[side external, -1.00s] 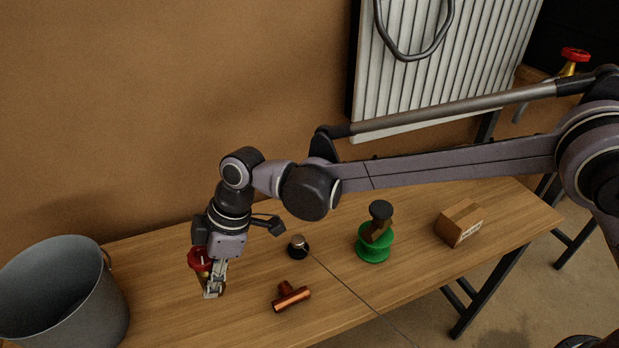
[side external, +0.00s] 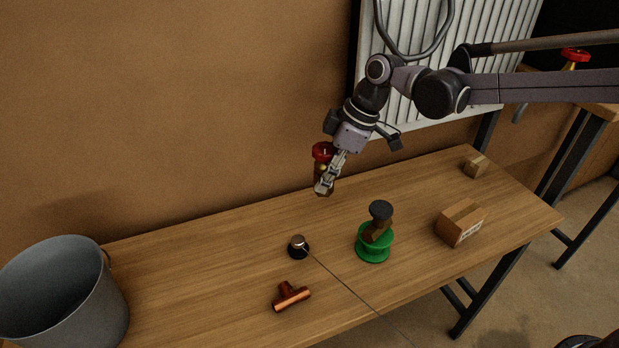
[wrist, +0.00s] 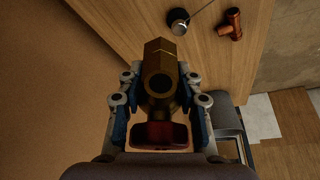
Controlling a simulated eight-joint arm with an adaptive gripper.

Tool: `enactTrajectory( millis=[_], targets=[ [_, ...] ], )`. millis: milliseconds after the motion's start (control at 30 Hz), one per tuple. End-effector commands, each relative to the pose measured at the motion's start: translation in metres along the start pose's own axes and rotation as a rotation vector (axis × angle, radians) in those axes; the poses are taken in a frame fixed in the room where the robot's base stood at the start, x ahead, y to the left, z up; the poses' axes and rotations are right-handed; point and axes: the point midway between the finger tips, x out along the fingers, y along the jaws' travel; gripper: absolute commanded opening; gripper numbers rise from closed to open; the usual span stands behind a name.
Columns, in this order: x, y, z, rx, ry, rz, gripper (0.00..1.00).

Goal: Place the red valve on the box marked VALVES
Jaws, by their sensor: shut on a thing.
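My gripper (side external: 327,184) is shut on the red valve (side external: 322,151) and holds it in the air above the back of the table, in front of the wall. In the wrist view the valve's brass body (wrist: 160,78) sits between the fingers, with its red handle (wrist: 160,135) nearer the camera. A cardboard box (side external: 460,223) with a printed label stands at the table's right, right of and below my gripper in the picture. A smaller box (side external: 476,167) is behind it. I cannot read the label.
A green spool (side external: 373,248) with a dark-topped brown piece stands mid-table. A round black-based item (side external: 298,247) with a thin line and a copper tee (side external: 291,296) lie left of it. A grey bucket (side external: 65,295) is far left. Another red-handled valve (side external: 575,56) is far right.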

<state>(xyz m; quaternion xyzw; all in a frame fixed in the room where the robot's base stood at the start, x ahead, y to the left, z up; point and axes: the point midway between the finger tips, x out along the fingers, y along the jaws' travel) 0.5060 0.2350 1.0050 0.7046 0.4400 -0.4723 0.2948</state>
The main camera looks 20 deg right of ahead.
Motion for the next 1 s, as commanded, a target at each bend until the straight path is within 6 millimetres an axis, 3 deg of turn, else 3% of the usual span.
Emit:
enactTrajectory(
  millis=[200, 467, 633, 800, 1000],
  targets=[
    [-0.050, 0.043, 0.077, 0.194, 0.001, 0.080, 0.00],
    [-0.105, 0.066, 0.177, 0.433, 0.002, 0.178, 0.00],
    [-0.138, 0.065, 0.245, 0.598, 0.002, 0.246, 0.00],
    [-0.164, 0.051, 0.308, 0.762, 0.002, 0.313, 0.00],
    [-0.184, 0.028, 0.364, 0.924, 0.004, 0.381, 0.00]
  ],
)
